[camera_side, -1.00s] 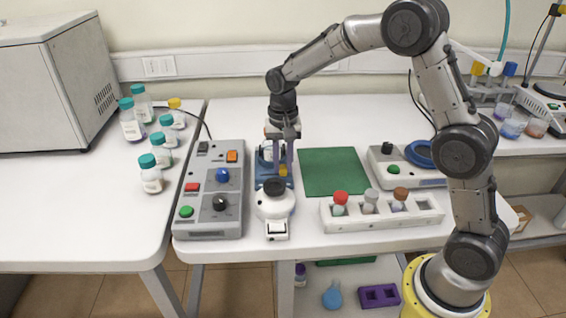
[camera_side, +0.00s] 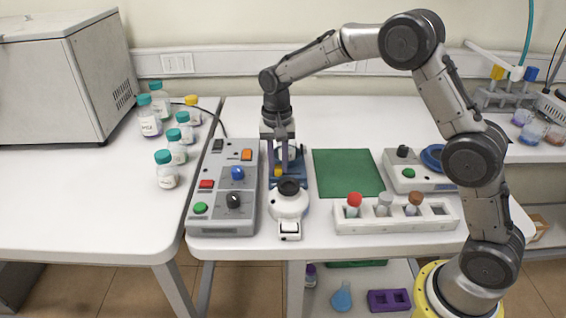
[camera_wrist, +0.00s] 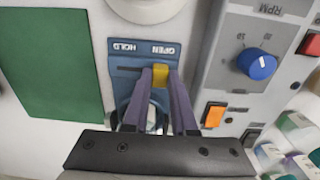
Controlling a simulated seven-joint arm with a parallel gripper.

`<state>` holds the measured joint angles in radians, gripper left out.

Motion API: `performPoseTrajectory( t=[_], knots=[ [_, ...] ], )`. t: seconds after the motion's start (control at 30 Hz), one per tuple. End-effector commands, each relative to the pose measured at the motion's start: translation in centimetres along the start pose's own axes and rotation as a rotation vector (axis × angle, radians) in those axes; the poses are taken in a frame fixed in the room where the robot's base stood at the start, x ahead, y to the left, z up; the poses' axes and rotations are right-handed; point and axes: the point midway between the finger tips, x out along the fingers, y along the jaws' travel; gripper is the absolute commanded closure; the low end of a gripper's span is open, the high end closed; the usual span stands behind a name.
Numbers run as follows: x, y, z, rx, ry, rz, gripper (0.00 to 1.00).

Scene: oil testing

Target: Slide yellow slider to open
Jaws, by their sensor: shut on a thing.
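The yellow slider (camera_wrist: 160,76) sits in a slot on a blue panel (camera_wrist: 122,60) marked HOLD and OPEN, the lettering upside down in the wrist view. The slider is at the OPEN end, and the slot's HOLD side is empty. My gripper (camera_wrist: 161,80) is shut on the slider, one purple-grey finger on each side. In the side view the slider (camera_side: 278,171) shows at the left of the blue base (camera_side: 293,181), below my fingertips. A glass vessel behind the fingers is partly hidden.
A grey control box (camera_side: 222,215) with knobs and buttons stands close on the left. A white round device (camera_side: 289,205) is in front. A green mat (camera_side: 347,173) and a tube rack (camera_side: 345,225) lie to the right.

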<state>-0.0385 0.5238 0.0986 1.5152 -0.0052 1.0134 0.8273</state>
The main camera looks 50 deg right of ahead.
Motion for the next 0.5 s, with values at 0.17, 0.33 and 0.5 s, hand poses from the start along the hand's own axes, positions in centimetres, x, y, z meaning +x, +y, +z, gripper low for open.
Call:
performPoseTrajectory(
  t=[0.17, 0.33, 0.5],
  knots=[
    [-0.25, -0.73, -0.02, -0.001, 0.008, -0.021, 0.66],
    [-0.2, -0.59, -0.02, -0.001, 0.007, -0.018, 0.45],
    [-0.14, -0.45, -0.01, -0.001, 0.005, -0.014, 0.45]
  ],
)
